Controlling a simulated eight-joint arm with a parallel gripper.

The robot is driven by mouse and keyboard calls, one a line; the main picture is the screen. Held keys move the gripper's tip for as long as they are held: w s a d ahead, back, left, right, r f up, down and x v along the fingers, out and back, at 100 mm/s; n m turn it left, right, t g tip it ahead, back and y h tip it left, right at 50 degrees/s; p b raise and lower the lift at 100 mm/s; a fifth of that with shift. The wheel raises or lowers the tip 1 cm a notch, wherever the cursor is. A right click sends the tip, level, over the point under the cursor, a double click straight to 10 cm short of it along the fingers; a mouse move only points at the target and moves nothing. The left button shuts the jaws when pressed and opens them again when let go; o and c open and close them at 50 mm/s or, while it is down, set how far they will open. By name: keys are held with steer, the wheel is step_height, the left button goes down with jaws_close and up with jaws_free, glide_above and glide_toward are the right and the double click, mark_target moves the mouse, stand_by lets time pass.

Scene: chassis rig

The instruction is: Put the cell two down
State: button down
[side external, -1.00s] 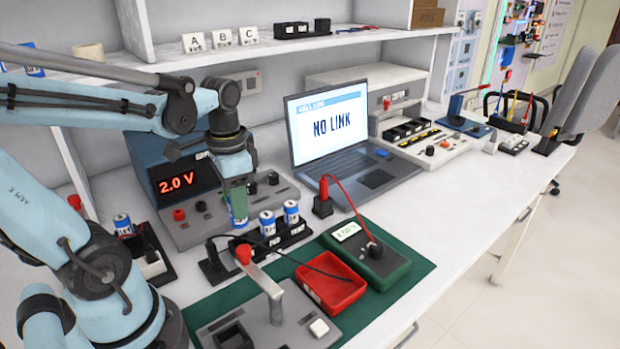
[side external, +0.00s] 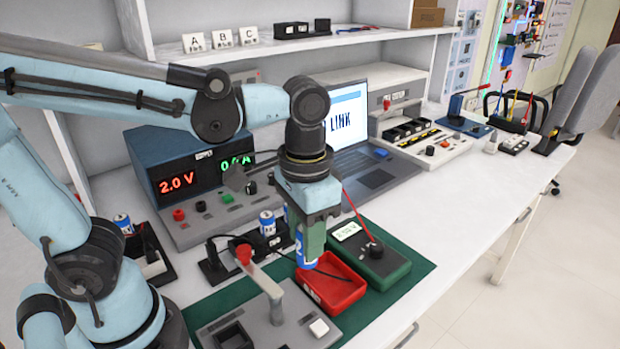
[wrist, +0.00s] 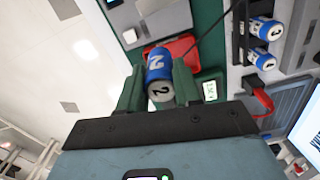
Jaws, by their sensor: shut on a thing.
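My gripper (side external: 311,238) is shut on cell two (side external: 305,256), a blue and silver can held upright. In the wrist view the cell (wrist: 158,66) shows a white "2" on its side and a "2" on its end, between the green fingers (wrist: 160,84). The cell hangs at the left rim of the red tray (side external: 338,290), seemingly above it. I cannot tell whether they touch. The tray (wrist: 182,46) also shows behind the cell in the wrist view.
A black rack (side external: 240,243) behind holds other blue cells (side external: 267,223); my gripper hides part of it. A green meter (side external: 372,260) stands right of the tray. A grey fixture with a red-knobbed lever (side external: 262,275) stands at left. Cables run close by.

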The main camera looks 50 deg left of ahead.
steer(key=s+d, duration=0.2)
steer(key=d, duration=0.5)
glide_above(330, 286)
step_height(330, 286, down, 7)
steer(key=shift+f, duration=1.95)
steer(key=shift+f, duration=0.1)
steer(key=c, duration=0.8)
jaws_free()
